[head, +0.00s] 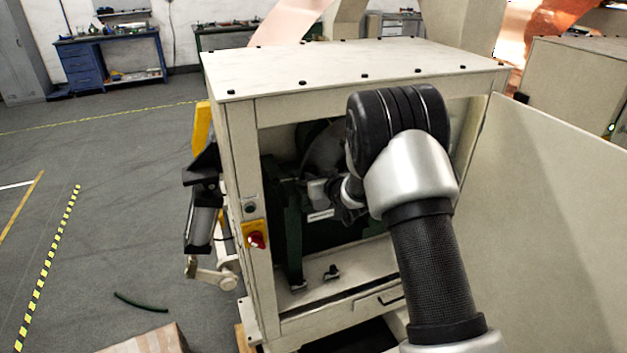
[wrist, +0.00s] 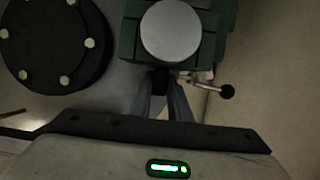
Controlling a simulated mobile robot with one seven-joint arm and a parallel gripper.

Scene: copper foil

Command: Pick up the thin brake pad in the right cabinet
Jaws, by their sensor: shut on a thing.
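The cabinet (head: 350,65) stands open at the front in the head view, and my arm reaches inside it. My gripper (head: 342,200) is partly hidden there by my own wrist. In the wrist view, my gripper (wrist: 162,84) has its two fingers close together at the lower edge of a green brake caliper (wrist: 127,42) with a round grey cap (wrist: 171,31). It is shut on a small dark piece, the thin brake pad (wrist: 161,77), which is mostly hidden between the fingertips and under the caliper. I cannot tell whether the pad is clear of the caliper.
A lever with a black knob (wrist: 227,91) sticks out right of the fingers. A dark bolted hub (wrist: 52,42) is at the left. The cabinet's open door (head: 560,210) is at the right. Small dark parts (head: 331,272) lie on the cabinet floor.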

